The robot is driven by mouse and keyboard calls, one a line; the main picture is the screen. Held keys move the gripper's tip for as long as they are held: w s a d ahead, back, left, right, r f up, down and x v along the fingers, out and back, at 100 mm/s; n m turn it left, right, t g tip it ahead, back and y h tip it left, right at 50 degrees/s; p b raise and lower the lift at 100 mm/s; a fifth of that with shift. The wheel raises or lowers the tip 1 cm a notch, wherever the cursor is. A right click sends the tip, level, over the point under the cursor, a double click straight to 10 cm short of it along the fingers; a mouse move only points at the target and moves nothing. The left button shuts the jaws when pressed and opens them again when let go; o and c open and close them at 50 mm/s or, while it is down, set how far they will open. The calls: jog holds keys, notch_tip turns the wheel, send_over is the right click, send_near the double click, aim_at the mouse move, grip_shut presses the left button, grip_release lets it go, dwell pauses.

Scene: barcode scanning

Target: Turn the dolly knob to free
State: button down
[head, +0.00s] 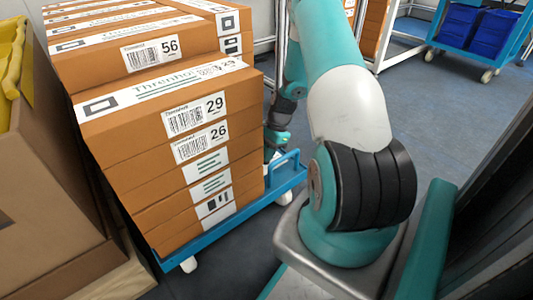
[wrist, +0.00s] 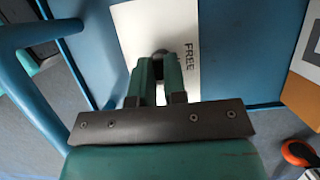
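The dolly knob (wrist: 160,53) is a small dark round piece on a white plate (wrist: 130,28) on the blue dolly (wrist: 240,50). The word FREE is printed on the plate to the right of the knob. My gripper (wrist: 160,62) has its two teal fingers close together with the knob between their tips; it looks shut on the knob, most of which the fingers hide. In the head view the blue dolly (head: 225,226) carries a stack of boxes, and my arm reaches down beside its handle. The knob does not show there.
Orange-brown boxes (head: 195,160) with barcode labels are stacked on the dolly. Its blue handle (head: 284,160) rises close to my arm. A carton (head: 60,205) stands at left. A cart with blue bins (head: 460,25) stands at the back right. Floor (head: 440,120) is clear between.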

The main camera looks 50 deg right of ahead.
jog(key=shift+a+n+p, duration=0.1)
jog(key=shift+n+p, duration=0.2)
jog(key=shift+p, duration=0.15)
jog(key=n+g+p, duration=0.1)
jog(key=n+p, duration=0.1)
jog(key=p, duration=0.1)
jog(key=shift+r, duration=0.15)
jog(key=n+g+p, duration=0.1)
jog(key=n+p, duration=0.1)
jog(key=n, duration=0.1)
jog(key=n+g+p, duration=0.1)
jog(key=n+p, duration=0.1)
jog(key=p, duration=0.1)
jog(key=shift+a+n, duration=0.15)
jog(key=shift+n, duration=0.25)
jog(key=n+g+p, duration=0.1)
jog(key=n, duration=0.1)
jog(key=n+h+p, duration=0.1)
jog(key=n+p, duration=0.1)
jog(key=n, duration=0.1)
jog(key=shift+w+f+g+h, duration=0.1)
jog(key=shift+f+g+h, duration=0.1)
jog(key=shift+g+h, duration=0.15)
jog(key=n+h+p, duration=0.1)
jog(key=n, duration=0.3)
jog(key=shift+a+f+n+g, duration=0.1)
jog(key=shift+n+g, duration=0.2)
jog(key=shift+g, duration=0.05)
